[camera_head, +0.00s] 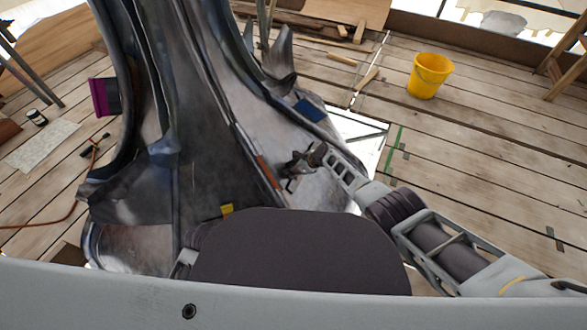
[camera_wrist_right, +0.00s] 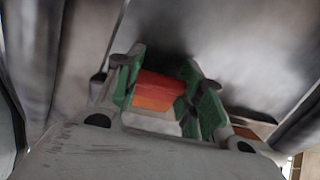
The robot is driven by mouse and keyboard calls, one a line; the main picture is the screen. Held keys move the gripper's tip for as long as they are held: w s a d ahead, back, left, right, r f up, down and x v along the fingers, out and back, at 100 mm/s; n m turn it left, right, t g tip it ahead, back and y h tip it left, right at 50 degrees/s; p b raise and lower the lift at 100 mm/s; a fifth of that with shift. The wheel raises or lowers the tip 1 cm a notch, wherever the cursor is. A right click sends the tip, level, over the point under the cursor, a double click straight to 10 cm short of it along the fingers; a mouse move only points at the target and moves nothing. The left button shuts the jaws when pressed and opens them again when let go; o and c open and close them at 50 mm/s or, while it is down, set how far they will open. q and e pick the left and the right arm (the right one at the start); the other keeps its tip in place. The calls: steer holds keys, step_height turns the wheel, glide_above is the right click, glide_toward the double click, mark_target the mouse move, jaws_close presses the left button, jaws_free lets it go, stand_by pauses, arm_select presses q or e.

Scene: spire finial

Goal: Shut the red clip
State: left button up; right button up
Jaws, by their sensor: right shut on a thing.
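The red clip (camera_head: 267,172) is a narrow orange-red strip along a seam low on the grey metal spire (camera_head: 205,120) in the head view. My right gripper (camera_head: 289,170) comes in from the right, at the spire's surface beside the strip. In the right wrist view, the green fingers of my right gripper (camera_wrist_right: 166,92) stand on both sides of the red clip (camera_wrist_right: 156,92) and are shut on it. Whether the clip's latch is open or closed cannot be told. My left gripper does not show.
A yellow piece (camera_head: 227,209) and a blue piece (camera_head: 310,110) are on the spire. A magenta piece (camera_head: 104,97) shows at its left edge. A yellow bucket (camera_head: 429,76) stands on the plank floor at the right, with open floor around it.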

steer(key=shift+w+d, duration=0.1)
steer(key=o, duration=1)
steer(key=shift+o, duration=0.2)
steer(key=shift+r, duration=0.15)
steer(key=v, duration=1.1)
steer(key=shift+s+d+r, duration=0.2)
steer(key=shift+d+r, duration=0.05)
stand_by(0.9)
